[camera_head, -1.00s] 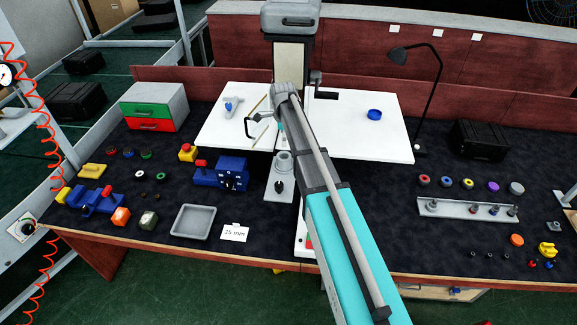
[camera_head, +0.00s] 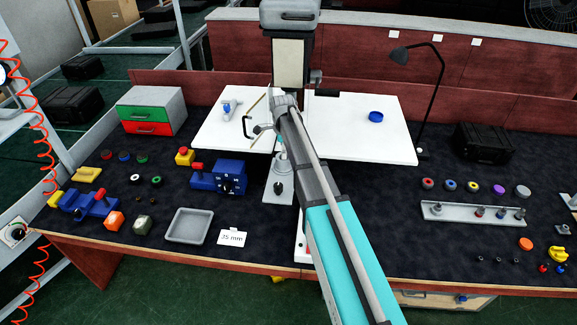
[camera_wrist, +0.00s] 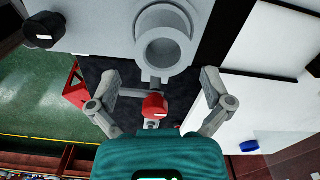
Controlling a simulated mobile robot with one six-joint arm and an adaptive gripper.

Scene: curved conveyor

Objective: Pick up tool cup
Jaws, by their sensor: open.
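A grey round cup-like piece with a dark hollow, which I take to be the tool cup (camera_wrist: 165,48), stands on a grey plate (camera_wrist: 95,18) in the wrist view. It lies beyond my gripper (camera_wrist: 158,78), roughly centred between the two spread fingers and apart from them. My gripper is open and holds nothing. A red knob (camera_wrist: 155,106) shows between the fingers, nearer the camera. In the head view, my gripper (camera_head: 274,136) is over the bench middle, above the grey base plate (camera_head: 277,192); the arm covers part of that area.
A black knob (camera_wrist: 43,30) stands on the plate. A white board (camera_head: 350,145) with a blue round piece (camera_head: 376,116) lies behind. A blue device (camera_head: 225,178) and grey tray (camera_head: 188,226) are left; a grey rack (camera_head: 470,213) and black lamp (camera_head: 425,110) are right.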

